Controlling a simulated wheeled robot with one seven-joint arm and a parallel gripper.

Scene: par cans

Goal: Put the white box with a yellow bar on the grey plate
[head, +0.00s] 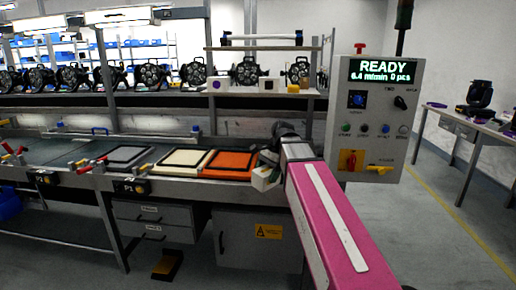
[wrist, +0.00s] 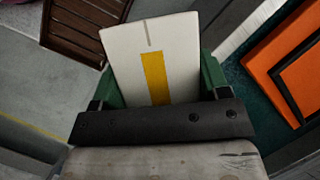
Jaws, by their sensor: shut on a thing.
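The white box with a yellow bar (wrist: 125,52) is between the green fingers of my gripper (wrist: 160,78) in the wrist view, and the gripper is shut on it. In the head view the box (head: 264,180) shows small and partly hidden at the end of my pink arm. It is just right of the orange plate, near the bench's front edge. The grey plate (head: 108,164) lies on the bench, left of the cream plate. It is well to the left of my gripper and does not show in the wrist view.
The cream plate (head: 151,168) and the orange plate (head: 220,177) lie between the grey plate and my gripper. A control panel (head: 368,120) stands to the right. A shelf with several black lamps runs above the bench. A brown slatted thing (wrist: 85,28) shows in the wrist view.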

